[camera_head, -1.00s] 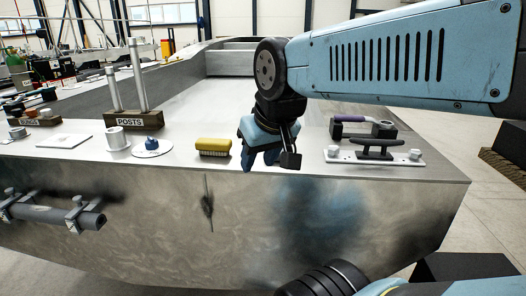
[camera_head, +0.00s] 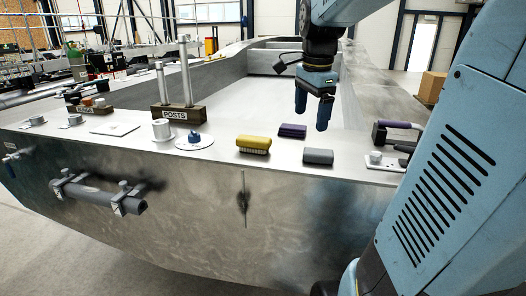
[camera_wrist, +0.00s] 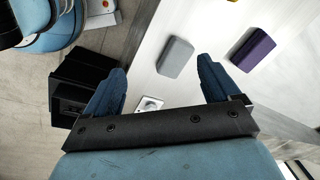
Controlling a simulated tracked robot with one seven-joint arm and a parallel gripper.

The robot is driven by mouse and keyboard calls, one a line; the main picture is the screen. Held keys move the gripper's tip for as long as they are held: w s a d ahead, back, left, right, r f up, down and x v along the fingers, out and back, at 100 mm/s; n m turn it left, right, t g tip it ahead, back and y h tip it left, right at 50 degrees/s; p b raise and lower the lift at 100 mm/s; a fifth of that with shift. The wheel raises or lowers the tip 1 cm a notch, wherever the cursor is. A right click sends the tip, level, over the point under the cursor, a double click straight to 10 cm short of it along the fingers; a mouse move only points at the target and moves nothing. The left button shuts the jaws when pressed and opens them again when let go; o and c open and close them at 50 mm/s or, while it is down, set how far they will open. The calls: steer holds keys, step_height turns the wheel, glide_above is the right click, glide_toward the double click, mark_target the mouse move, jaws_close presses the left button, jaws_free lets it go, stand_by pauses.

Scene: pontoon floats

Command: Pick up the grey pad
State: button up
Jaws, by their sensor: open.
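The grey pad (camera_head: 318,157) lies flat near the front edge of the metal float deck (camera_head: 300,185), right of a yellow brush and in front of a purple pad. In the wrist view the grey pad (camera_wrist: 175,57) lies beyond my open fingertips, between them and nearer the right one. My gripper (camera_head: 311,112) is open and empty, pointing down above the deck, above and behind the grey pad. In the wrist view my gripper (camera_wrist: 160,80) shows both blue fingers spread apart with nothing between them.
The purple pad (camera_head: 292,131) and yellow brush (camera_head: 253,144) lie close by. A purple-handled tool (camera_head: 397,130) and a fitting with a cleat stand to the right. A blue-knobbed disc (camera_head: 194,141), a white cylinder (camera_head: 163,130) and the POSTS block (camera_head: 177,115) stand left. The deck behind is clear.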

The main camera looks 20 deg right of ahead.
steer(key=w+d+m+g, duration=0.2)
steer(key=w+d+m, duration=0.3)
steer(key=d+m, duration=0.15)
glide_above(317, 151)
steer(key=shift+m, duration=0.35)
step_height(317, 151, down, 9)
steer(key=shift+s+a+r, duration=0.1)
steer(key=shift+s, duration=0.05)
steer(key=shift+f, duration=2.6)
steer(key=shift+c, duration=0.3)
steer(key=c, duration=1.1)
